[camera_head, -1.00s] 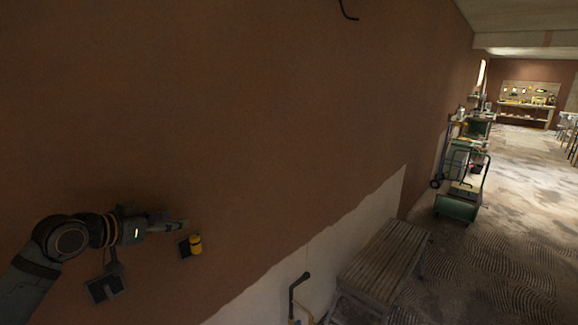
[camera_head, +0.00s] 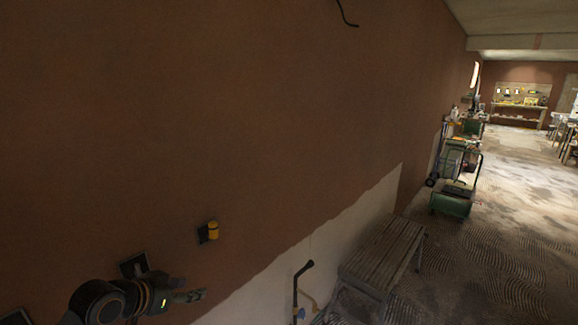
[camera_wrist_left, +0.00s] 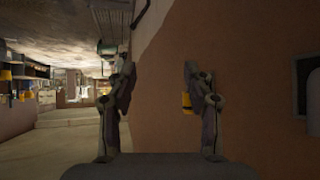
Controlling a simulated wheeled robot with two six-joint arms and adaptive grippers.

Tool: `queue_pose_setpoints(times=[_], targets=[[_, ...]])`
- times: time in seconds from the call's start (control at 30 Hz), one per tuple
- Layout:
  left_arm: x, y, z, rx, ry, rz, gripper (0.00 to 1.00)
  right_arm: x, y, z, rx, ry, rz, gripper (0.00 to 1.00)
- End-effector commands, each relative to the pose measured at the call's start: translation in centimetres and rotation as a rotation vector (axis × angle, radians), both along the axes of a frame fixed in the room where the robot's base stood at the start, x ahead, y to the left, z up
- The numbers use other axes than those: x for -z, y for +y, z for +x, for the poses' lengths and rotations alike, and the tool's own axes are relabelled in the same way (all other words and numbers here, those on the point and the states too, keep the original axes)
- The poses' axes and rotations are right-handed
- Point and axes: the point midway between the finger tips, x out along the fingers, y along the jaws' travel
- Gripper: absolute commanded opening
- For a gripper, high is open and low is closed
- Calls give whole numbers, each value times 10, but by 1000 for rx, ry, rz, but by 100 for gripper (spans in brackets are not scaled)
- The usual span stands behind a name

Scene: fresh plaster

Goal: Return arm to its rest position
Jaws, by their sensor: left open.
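My left arm comes in at the lower left of the head view. Its gripper (camera_head: 188,296) is beside the brown wall (camera_head: 250,120), below a small dark plate with a yellow piece (camera_head: 210,231). In the left wrist view the two fingers (camera_wrist_left: 158,105) are apart with nothing between them. The yellow piece also shows partly behind the right-hand finger (camera_wrist_left: 186,101). My right gripper is not in view.
A wooden bench (camera_head: 380,255) stands by the wall's pale lower band. A black-handled tool (camera_head: 298,285) stands left of it. A green cart (camera_head: 453,199) is farther back. Floor on the right (camera_head: 500,240) is mostly clear.

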Motion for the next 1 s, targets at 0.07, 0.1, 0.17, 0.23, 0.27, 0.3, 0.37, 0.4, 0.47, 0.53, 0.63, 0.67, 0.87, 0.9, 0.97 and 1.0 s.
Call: queue_pose_setpoints(times=[0.07, 0.1, 0.17, 0.23, 0.27, 0.3, 0.37, 0.4, 0.47, 0.53, 0.63, 0.67, 0.87, 0.9, 0.97, 1.0], targets=[[34, -11, -23, -15, 64, 19, 52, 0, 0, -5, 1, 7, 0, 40], [51, -15, -36, -28, 98, 32, 52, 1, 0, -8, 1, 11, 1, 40], [76, -21, -58, -54, 150, 54, 52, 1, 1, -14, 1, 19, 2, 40], [100, -24, -86, -90, 213, 80, 52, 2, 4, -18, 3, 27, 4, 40], [109, -25, -98, -107, 238, 90, 52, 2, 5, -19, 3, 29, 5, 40], [120, -26, -113, -133, 273, 104, 52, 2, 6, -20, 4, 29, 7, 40], [133, -25, -136, -172, 322, 123, 52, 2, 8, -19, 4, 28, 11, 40], [140, -24, -150, -199, 353, 135, 52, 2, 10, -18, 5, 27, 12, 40], [150, -22, -172, -239, 399, 153, 52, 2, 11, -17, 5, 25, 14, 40], [158, -18, -196, -287, 451, 174, 52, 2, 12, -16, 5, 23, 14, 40], [166, -12, -229, -355, 523, 201, 52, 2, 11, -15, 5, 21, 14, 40], [168, -11, -239, -378, 545, 209, 52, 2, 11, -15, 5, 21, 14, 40], [227, -2, -234, -398, 583, 224, 52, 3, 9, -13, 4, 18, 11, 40], [242, -1, -232, -399, 590, 225, 52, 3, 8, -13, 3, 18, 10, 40], [264, 1, -231, -401, 598, 226, 52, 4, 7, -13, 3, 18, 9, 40], [280, 3, -231, -401, 603, 226, 52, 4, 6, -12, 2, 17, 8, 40]])
